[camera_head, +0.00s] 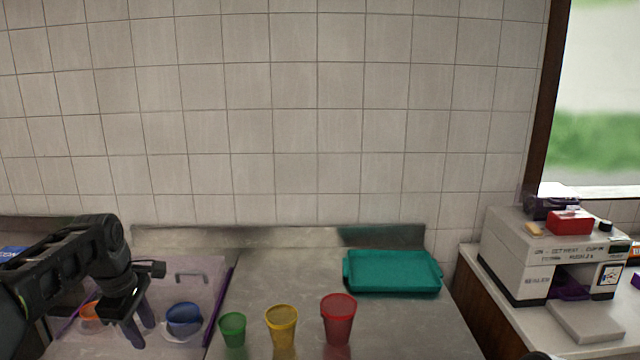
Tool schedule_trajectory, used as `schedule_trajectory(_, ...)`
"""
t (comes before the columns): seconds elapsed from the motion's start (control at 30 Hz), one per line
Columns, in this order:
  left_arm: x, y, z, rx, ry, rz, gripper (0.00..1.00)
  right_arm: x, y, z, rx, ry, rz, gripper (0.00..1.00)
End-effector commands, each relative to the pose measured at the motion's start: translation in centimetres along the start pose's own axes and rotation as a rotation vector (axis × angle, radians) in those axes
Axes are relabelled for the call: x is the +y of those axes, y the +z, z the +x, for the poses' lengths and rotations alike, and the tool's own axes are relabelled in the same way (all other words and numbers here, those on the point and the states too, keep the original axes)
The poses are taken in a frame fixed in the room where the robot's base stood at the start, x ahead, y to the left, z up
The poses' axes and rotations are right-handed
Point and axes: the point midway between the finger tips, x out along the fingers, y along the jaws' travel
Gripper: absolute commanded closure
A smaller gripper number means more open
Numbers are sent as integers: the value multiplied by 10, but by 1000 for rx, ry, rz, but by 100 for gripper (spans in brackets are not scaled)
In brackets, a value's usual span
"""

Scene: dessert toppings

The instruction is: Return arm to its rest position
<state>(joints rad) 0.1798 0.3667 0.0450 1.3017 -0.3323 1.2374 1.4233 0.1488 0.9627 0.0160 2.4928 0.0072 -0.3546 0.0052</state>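My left gripper (138,322) comes in from the left on a black arm and points down. Its two grey fingers stand apart, with nothing visible between them. It hangs over a clear container (205,270) with a purple edge at the left of the metal counter. A blue cup or bowl (184,318) is just right of the fingers, and an orange item (91,311) lies to their left. I cannot tell whether the fingers touch the container. My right gripper does not show; a small dark shape at the bottom edge is too little to identify.
A green cup (232,329), a yellow cup (282,325) and a red cup (338,319) stand in a row on the counter. A teal tray (392,273) lies behind them at right. A sealer machine (548,255) stands on the right-hand counter. The metal surface behind the cups is clear.

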Motion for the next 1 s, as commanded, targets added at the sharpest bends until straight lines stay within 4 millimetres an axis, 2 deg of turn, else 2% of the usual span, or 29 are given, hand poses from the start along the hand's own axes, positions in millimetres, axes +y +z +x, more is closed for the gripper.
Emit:
schedule_trajectory(0.27,-2,30,58,-48,-7,150,66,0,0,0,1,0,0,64)
schedule_trajectory(0.47,-15,69,123,-108,-3,319,66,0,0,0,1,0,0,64)
schedule_trajectory(0.57,-31,97,164,-151,3,429,66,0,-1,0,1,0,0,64)
schedule_trajectory(0.67,-61,135,216,-208,13,568,66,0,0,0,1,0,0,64)
schedule_trajectory(0.7,-79,153,238,-234,20,630,66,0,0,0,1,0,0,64)
schedule_trajectory(0.77,-109,179,268,-271,34,726,66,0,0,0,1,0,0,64)
schedule_trajectory(0.8,-131,196,286,-294,45,787,66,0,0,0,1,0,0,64)
schedule_trajectory(0.87,-168,220,309,-324,61,876,66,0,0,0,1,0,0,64)
schedule_trajectory(0.9,-195,235,322,-342,71,936,66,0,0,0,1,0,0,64)
schedule_trajectory(1.0,-261,265,341,-373,92,1071,66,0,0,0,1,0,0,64)
